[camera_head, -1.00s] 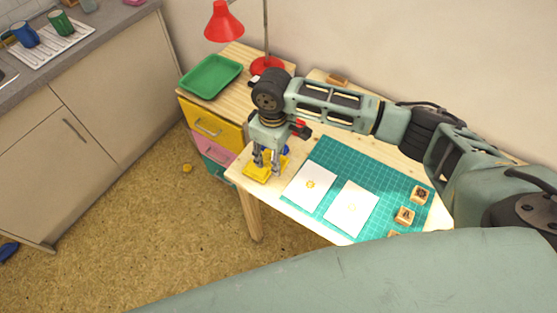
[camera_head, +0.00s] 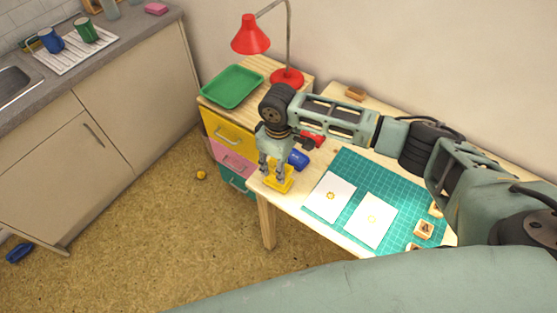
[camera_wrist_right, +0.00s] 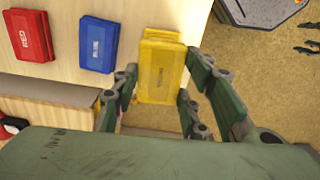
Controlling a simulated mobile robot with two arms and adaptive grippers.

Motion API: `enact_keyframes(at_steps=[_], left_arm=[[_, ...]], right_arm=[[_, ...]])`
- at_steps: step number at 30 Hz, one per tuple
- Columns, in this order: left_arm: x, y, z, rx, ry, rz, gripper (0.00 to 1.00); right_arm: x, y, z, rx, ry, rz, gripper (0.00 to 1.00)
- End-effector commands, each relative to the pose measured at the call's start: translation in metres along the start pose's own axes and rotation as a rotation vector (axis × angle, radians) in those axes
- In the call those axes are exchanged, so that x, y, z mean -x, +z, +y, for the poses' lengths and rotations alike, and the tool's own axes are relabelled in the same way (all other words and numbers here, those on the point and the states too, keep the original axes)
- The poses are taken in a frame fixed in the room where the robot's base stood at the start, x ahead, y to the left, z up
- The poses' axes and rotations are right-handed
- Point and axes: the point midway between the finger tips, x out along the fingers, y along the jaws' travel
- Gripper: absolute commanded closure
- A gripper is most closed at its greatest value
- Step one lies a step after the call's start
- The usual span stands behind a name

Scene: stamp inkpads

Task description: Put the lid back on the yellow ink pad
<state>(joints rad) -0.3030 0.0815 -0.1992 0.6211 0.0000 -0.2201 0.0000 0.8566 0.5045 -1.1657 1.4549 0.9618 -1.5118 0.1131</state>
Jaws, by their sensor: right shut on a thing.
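My right gripper (camera_head: 273,176) points down over the near left corner of the wooden table, shut on the yellow lid (camera_wrist_right: 158,75). In the right wrist view, its fingers (camera_wrist_right: 160,88) flank the lid's sides. The yellow ink pad (camera_wrist_right: 168,34) shows as a thin yellow edge past the lid's far and right sides, mostly hidden under it. The lid looks roughly lined up but slightly offset; I cannot tell whether they touch. In the head view the yellow pieces (camera_head: 280,187) overlap below the fingers. My left gripper is not in view.
The blue ink pad (camera_wrist_right: 97,45) and red ink pad (camera_wrist_right: 28,35) lie in a row beside the yellow one. A green cutting mat (camera_head: 350,170) with paper cards and wooden stamps covers the table's middle. A drawer unit (camera_head: 228,140) with a green tray (camera_head: 232,86) and red lamp (camera_head: 250,35) adjoins.

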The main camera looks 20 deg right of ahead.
Motion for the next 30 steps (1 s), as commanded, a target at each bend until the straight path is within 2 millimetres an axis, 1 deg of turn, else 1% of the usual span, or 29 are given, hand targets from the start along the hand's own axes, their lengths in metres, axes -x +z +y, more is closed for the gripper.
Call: enact_keyframes(at_steps=[1, 3, 12, 18, 30], left_arm=[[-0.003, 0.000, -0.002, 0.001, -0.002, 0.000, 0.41], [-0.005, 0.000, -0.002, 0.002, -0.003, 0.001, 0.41], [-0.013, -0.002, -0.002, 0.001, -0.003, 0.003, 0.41], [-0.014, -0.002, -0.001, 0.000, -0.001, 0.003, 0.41], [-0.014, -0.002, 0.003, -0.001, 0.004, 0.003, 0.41]], right_arm=[[-0.008, 0.000, -0.001, -0.001, -0.001, -0.001, 0.74], [-0.015, 0.000, -0.001, -0.001, -0.001, 0.000, 0.74], [-0.040, 0.000, 0.000, 0.000, 0.000, 0.000, 0.74], [-0.045, 0.000, 0.000, -0.001, 0.000, 0.001, 0.74], [-0.046, 0.000, 0.000, 0.000, 0.000, 0.001, 0.74]])
